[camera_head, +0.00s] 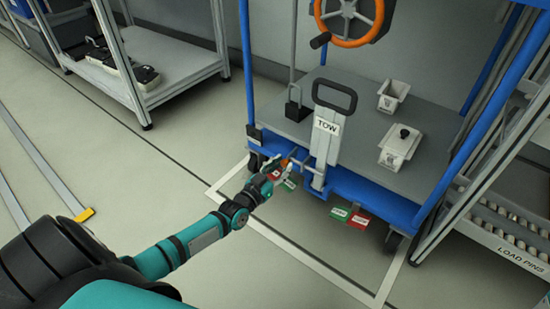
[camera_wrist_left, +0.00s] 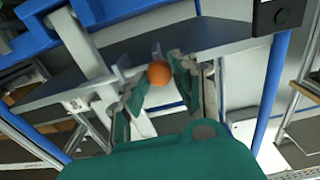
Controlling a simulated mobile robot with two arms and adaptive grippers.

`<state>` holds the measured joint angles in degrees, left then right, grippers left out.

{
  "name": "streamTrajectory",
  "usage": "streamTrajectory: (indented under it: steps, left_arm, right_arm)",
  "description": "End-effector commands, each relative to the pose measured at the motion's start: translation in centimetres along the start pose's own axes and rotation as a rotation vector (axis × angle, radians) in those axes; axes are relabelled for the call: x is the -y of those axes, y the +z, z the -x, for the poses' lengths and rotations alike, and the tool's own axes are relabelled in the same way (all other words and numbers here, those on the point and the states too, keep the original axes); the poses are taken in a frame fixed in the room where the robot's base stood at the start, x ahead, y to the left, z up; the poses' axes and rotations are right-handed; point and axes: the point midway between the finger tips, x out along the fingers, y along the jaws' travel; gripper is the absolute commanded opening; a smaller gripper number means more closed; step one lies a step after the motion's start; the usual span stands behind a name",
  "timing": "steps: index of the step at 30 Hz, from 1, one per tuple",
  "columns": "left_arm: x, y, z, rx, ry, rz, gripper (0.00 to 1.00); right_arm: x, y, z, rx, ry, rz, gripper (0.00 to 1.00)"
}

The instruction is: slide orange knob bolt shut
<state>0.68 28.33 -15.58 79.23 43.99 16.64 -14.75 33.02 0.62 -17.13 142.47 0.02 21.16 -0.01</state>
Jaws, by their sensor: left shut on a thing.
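The orange knob (camera_wrist_left: 159,72) of the bolt sits between the two fingers of my left gripper (camera_wrist_left: 157,86) in the left wrist view. The gripper is shut on it. In the head view my left gripper (camera_head: 280,168) is at the lower front edge of the blue cart (camera_head: 375,200), left of the tow handle (camera_head: 335,100). Only a small bit of the orange knob (camera_head: 284,162) shows there, partly hidden by the fingers. The bolt's rod and catch are too small and covered to tell how far it is slid. My right gripper is not in view.
An orange handwheel (camera_head: 349,20) is above the cart deck. Racks stand left and right; the floor in front is clear.

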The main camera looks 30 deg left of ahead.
Motion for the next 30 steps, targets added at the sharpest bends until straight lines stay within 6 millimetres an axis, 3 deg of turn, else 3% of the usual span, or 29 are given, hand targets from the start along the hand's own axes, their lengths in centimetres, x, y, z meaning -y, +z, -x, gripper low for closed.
streamTrajectory:
  steps: [8, 9, 14, 23, 30]
  left_arm:
    - [-0.7, 0.1, 0.0, -0.001, 0.009, 0.001, 0.0]
    - [-0.7, 0.1, 0.0, -0.001, 0.01, 0.001, 0.3]
    - [-0.6, 0.1, 0.0, -0.001, 0.008, 0.001, 0.49]
    - [-0.4, 0.1, 0.2, -0.001, 0.006, 0.001, 0.49]
    - [-0.4, 0.2, 3.6, 0.002, 0.006, 0.001, 0.49]
  right_arm:
    - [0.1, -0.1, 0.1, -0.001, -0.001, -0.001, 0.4]
    - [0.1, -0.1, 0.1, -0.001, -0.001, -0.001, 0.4]
    - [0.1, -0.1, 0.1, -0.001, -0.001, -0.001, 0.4]
    - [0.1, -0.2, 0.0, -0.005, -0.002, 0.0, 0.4]
    - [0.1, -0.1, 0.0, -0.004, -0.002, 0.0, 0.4]
